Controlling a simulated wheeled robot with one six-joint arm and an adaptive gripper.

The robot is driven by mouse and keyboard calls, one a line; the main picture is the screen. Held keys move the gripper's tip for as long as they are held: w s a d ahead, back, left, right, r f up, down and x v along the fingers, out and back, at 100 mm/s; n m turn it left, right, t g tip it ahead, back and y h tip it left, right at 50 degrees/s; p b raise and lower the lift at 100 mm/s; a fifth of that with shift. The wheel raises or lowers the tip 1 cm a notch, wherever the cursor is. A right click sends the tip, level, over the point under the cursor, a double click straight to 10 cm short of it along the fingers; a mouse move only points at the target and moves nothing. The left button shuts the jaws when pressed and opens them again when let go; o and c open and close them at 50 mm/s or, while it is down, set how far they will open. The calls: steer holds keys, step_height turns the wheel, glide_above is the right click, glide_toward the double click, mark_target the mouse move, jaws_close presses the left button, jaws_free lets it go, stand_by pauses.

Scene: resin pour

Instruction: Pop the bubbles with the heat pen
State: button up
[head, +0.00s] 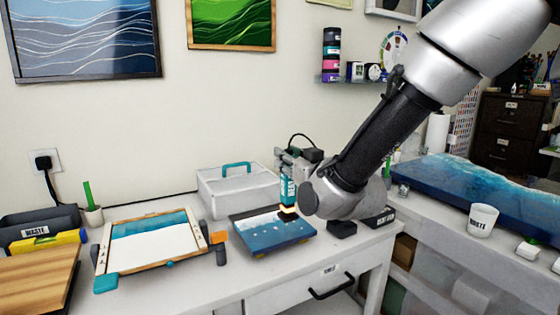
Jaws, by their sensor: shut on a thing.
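The heat pen (289,190) is a teal and white tool with lettering on its side. It is held upright and its glowing yellow tip points down. My gripper (290,165) is shut on its upper part. A blue and white resin panel (270,238) lies on the white table under the pen. The tip is just over the panel's right back part; whether it touches cannot be told. Bubbles on the panel are too small to make out. A dark cable loops above my gripper.
A framed pour in a wooden clamp frame (122,256) lies left of the panel. A white case with a teal handle (237,170) stands behind. A black holder (378,217) sits right of my arm. A white cup (482,220) and large blue resin slab (460,185) are on the right table.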

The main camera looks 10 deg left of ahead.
steer(key=shift+w+d, duration=1.55)
steer(key=shift+w, duration=2.2)
steer(key=shift+s+a, duration=4.85)
steer(key=shift+a, duration=2.2)
step_height(320, 180, up, 8)
steer(key=shift+d, duration=0.1)
